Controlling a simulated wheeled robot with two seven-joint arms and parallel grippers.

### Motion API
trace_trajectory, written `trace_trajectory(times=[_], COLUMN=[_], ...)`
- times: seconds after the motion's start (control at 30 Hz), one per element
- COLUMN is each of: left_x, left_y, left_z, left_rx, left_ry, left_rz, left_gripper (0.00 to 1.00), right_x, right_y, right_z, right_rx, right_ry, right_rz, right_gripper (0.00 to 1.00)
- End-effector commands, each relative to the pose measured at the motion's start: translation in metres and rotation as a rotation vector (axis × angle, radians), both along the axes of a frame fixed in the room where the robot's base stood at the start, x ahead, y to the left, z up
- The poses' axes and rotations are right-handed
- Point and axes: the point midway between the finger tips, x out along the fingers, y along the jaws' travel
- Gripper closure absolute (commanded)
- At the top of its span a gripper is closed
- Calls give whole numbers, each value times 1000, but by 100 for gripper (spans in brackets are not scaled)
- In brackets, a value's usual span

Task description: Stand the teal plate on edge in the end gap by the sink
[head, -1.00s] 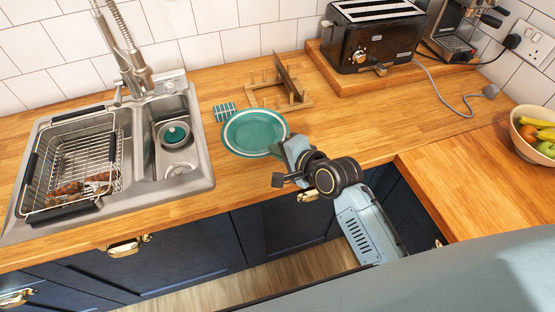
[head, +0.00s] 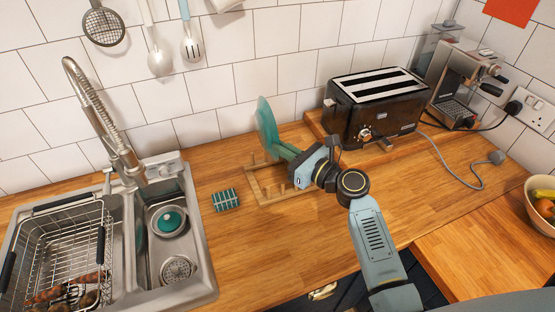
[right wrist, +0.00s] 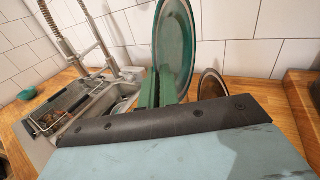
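The teal plate (head: 267,127) is raised and on edge above the back of the wooden rack (head: 262,195) in the head view, close to the wall tiles. It also shows upright in the right wrist view (right wrist: 175,45). My right gripper (head: 290,153) is shut on its lower part, reaching in from the right over the rack. The rack has short pegs and lies on the counter just right of the sink (head: 205,262); my gripper hides part of it. The plate's bottom edge does not clearly touch the rack. My left gripper is out of view.
A teal striped sponge (head: 226,200) lies between sink and rack. A black toaster (head: 375,108) stands on a raised board to the right. A dark round piece (right wrist: 210,84) stands behind my gripper in the right wrist view. Counter in front of the rack is clear.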

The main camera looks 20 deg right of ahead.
Motion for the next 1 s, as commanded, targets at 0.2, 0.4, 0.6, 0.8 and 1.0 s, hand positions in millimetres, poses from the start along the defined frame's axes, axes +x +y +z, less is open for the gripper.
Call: trace_trajectory(times=[0.2,0.4,0.6,0.8,1.0], left_x=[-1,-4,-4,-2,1], left_y=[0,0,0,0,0], left_z=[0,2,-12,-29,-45], left_rx=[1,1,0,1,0], left_ry=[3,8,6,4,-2], left_rz=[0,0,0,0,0], left_gripper=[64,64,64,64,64], right_x=[1,1,0,0,0], right_y=[-1,-2,-1,-1,-1], right_z=[2,3,-14,-35,-55], right_rx=[8,4,5,4,5], right_ry=[-2,-3,-4,-3,-4], right_rz=[-3,6,7,7,7], right_gripper=[100,100,100,100,100])
